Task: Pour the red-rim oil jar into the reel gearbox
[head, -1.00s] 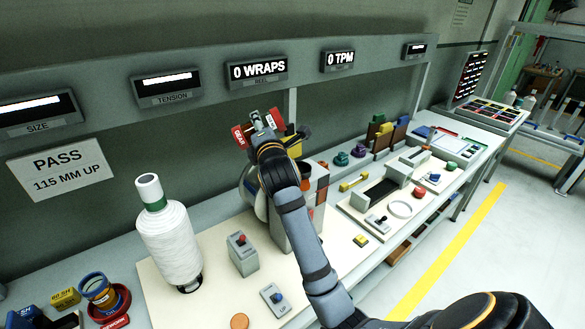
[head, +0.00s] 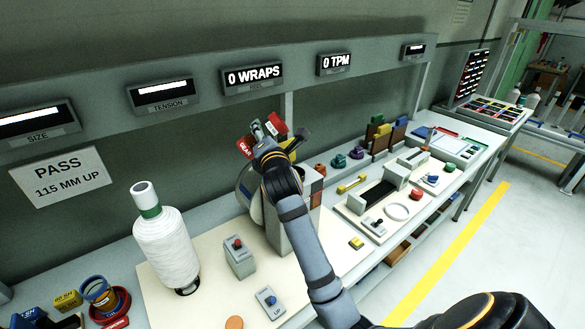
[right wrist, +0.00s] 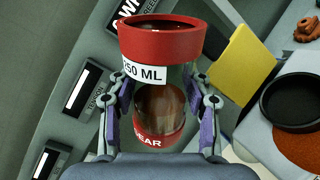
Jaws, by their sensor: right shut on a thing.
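The oil jar (right wrist: 160,38) has a red rim, a "250 ML" label, clear walls and a red "GEAR" base band; brown oil shows inside it. My right gripper (head: 265,132) is shut on the jar; its fingers sit on both sides of it in the right wrist view (right wrist: 163,95). In the head view the jar (head: 276,124) is tilted, held above the grey reel machine (head: 305,225), which my arm partly hides. A black round opening (right wrist: 292,101) shows right of the jar in the right wrist view, apart from it. My left gripper is out of view.
A white thread cone (head: 164,250) stands left of the machine, beside a red-button box (head: 239,256) and a blue-switch box (head: 269,301). A yellow plate (right wrist: 243,65) is close to the jar's right side. Display panels (head: 253,77) line the wall rail behind.

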